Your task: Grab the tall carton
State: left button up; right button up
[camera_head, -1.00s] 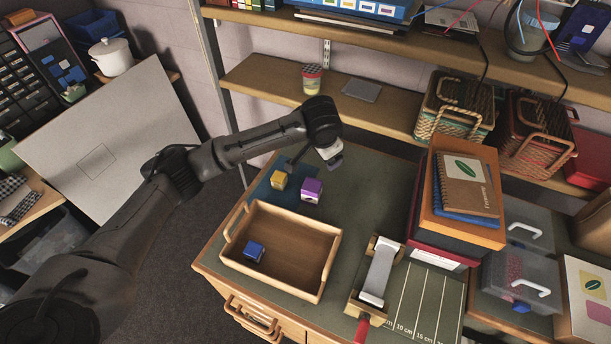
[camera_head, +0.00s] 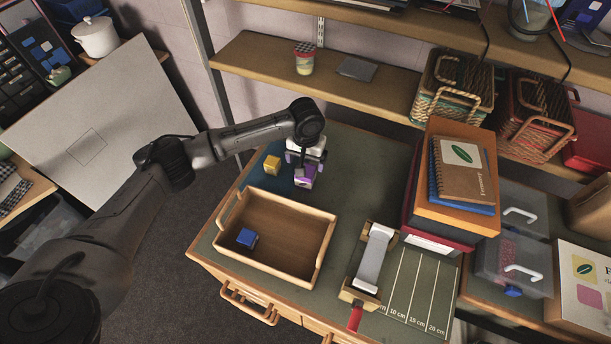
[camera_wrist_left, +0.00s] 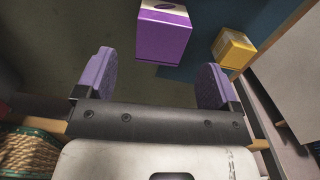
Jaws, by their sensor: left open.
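A purple carton (camera_head: 304,179) with a pale top stands on the green desk top, behind the wooden tray. It also shows in the left wrist view (camera_wrist_left: 164,42), upper middle, just beyond the fingers. My left gripper (camera_head: 305,163) is over the carton in the head view, partly covering it. In the wrist view the left gripper (camera_wrist_left: 156,68) is open, its two purple-padded fingers wide apart with nothing between them. A smaller yellow box (camera_head: 271,164) stands left of the purple carton; it shows in the wrist view (camera_wrist_left: 233,48) at upper right. My right gripper is not in view.
A wooden tray (camera_head: 322,252) holding a blue cube (camera_head: 246,237) lies in front. A white-topped device (camera_head: 371,258) and a stack of boxes with notebooks (camera_head: 464,172) stand to the right. A shelf (camera_head: 270,65) with a jar (camera_head: 304,60) runs behind.

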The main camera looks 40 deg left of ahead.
aim_at(306, 183)
pick_arm(q)
jog(key=shift+s+d+f+p, duration=0.1)
jog(key=shift+f+p, duration=0.2)
jog(key=shift+f, duration=1.4)
jog(key=shift+s+f+p, duration=0.1)
jog(key=shift+f+p, duration=0.15)
jog(key=shift+f, duration=1.45)
jog(key=shift+c, duration=0.5)
jog(key=c, duration=1)
jog(key=shift+r, duration=0.1)
